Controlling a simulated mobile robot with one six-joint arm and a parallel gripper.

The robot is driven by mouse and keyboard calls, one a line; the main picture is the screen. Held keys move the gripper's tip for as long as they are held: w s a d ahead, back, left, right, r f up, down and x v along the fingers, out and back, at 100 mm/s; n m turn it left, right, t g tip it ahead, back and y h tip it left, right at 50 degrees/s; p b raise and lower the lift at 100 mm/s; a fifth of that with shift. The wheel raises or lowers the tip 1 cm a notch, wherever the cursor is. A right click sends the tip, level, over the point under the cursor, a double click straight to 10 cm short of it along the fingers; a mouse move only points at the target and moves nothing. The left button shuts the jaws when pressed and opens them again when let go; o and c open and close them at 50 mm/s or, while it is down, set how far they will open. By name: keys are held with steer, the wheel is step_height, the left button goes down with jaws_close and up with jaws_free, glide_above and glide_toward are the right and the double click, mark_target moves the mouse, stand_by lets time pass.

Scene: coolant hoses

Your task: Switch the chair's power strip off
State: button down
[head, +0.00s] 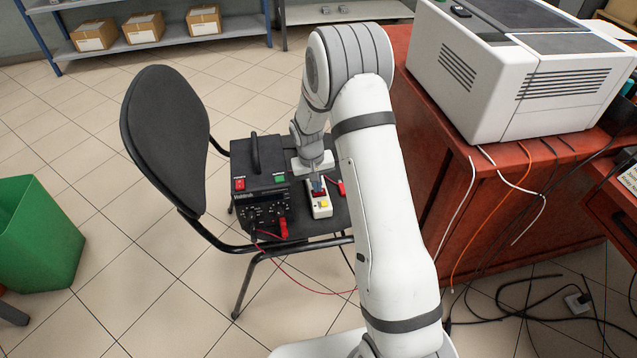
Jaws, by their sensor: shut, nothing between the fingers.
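The white power strip (321,208) lies on the seat of the black chair (300,222), right of a black power supply box. A yellow part shows near its front end and a dark red part shows further back, close to my fingers. My gripper (318,190) points down over the back part of the strip, shut and empty. I cannot tell whether the fingertips touch the strip. My wrist hides the far end of the strip, and the state of its switch is not clear.
The black power supply (261,200) has a handle, red and green parts and red leads. A wooden desk (455,215) with a white machine (515,70) stands right. Cables hang from the desk and lie on the floor. A green bin (35,235) stands left; boxes sit on a shelf behind.

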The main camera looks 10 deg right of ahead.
step_height(320, 180, up, 14)
steer(key=a+p, duration=0.1)
steer(key=p, duration=0.3)
steer(key=shift+a, duration=0.3)
steer(key=shift+s+f, duration=0.1)
